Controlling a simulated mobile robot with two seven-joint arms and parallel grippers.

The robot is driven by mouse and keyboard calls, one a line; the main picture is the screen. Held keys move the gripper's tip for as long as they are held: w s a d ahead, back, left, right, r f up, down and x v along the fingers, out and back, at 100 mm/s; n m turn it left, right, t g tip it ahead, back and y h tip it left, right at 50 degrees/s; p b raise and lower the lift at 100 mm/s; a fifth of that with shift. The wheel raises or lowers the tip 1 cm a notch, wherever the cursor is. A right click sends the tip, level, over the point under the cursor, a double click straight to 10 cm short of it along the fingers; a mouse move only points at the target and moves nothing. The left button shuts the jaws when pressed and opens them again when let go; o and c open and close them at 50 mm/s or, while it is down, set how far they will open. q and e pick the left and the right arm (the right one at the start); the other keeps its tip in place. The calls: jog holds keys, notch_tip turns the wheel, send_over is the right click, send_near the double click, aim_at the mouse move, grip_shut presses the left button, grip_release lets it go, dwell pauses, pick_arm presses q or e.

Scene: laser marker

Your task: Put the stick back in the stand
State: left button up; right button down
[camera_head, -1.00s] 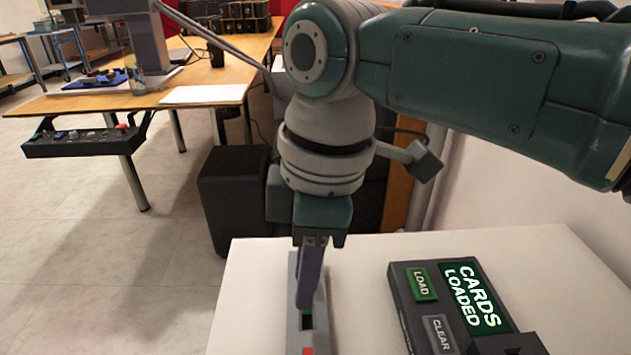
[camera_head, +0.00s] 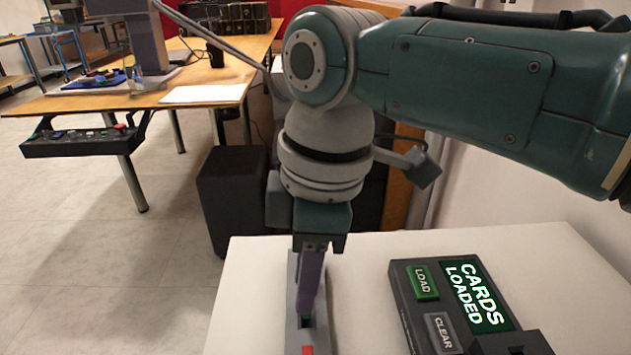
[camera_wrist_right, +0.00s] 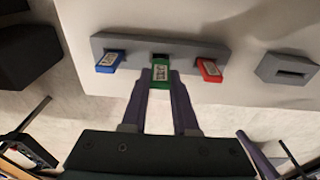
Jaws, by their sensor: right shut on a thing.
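The grey stand (camera_head: 291,325) lies on the white table; it also shows in the right wrist view (camera_wrist_right: 200,50). My right gripper (camera_head: 305,308) points down over it, its purple fingers shut on the green stick (camera_wrist_right: 160,73). The green stick is at the stand's middle slot; part of the dark slot opening shows beside it in the wrist view. I cannot tell whether its end is inside the slot. A blue stick (camera_wrist_right: 110,62) and a red stick (camera_wrist_right: 209,69) sit in the slots on either side. My left gripper is not in view.
A black control box (camera_head: 402,290) with LOAD and CLEAR buttons and a "CARDS LOADED" screen stands right of the stand. A separate grey slotted block (camera_wrist_right: 287,68) is beside the stand in the wrist view. A wooden table (camera_head: 100,98) is further back.

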jog(key=shift+f+b, duration=0.85)
jog(key=shift+f, duration=0.25)
jog(key=c, duration=0.6)
grip_release()
notch_tip(320, 180, up, 16)
jog(key=d+p, duration=0.1)
jog(key=p, duration=1)
jog(key=shift+d, duration=0.1)
